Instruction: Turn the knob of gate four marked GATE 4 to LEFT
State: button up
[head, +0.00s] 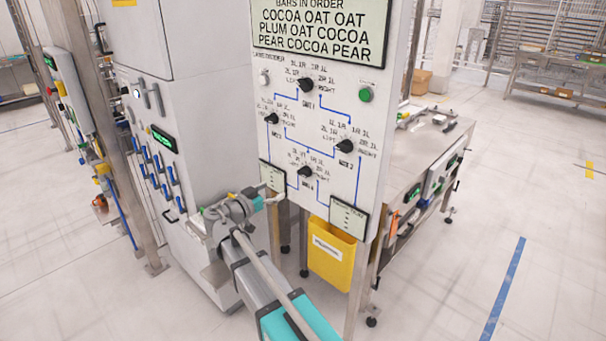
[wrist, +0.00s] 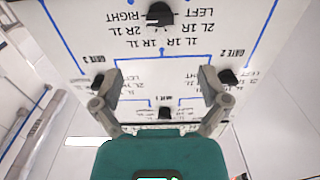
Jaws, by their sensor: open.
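The gate four knob (head: 305,171) is the lowest black knob on the white upright panel (head: 330,200), between LEFT and RIGHT lettering. It is also the large dark knob at the top edge of the upside-down wrist view (wrist: 160,14); which way it points is unclear. My gripper (head: 268,196) is at the lower left of this knob in the head view, in front of the panel. In the wrist view my gripper (wrist: 160,80) is open and empty, its two fingers spread apart. The knob lies beyond the fingertips, apart from them.
The gate 3 knob (head: 271,118), gate 2 knob (head: 344,146) and gate 1 knob (head: 306,84) sit higher on the panel. A green button (head: 365,94) is at right. A yellow bin (head: 332,255) hangs below. A steel bench (head: 405,165) stands to the right.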

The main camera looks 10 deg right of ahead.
aim_at(301, 174)
jog(key=x, duration=1.3)
jog(key=shift+w+d, duration=0.1)
jog(key=c, duration=1.2)
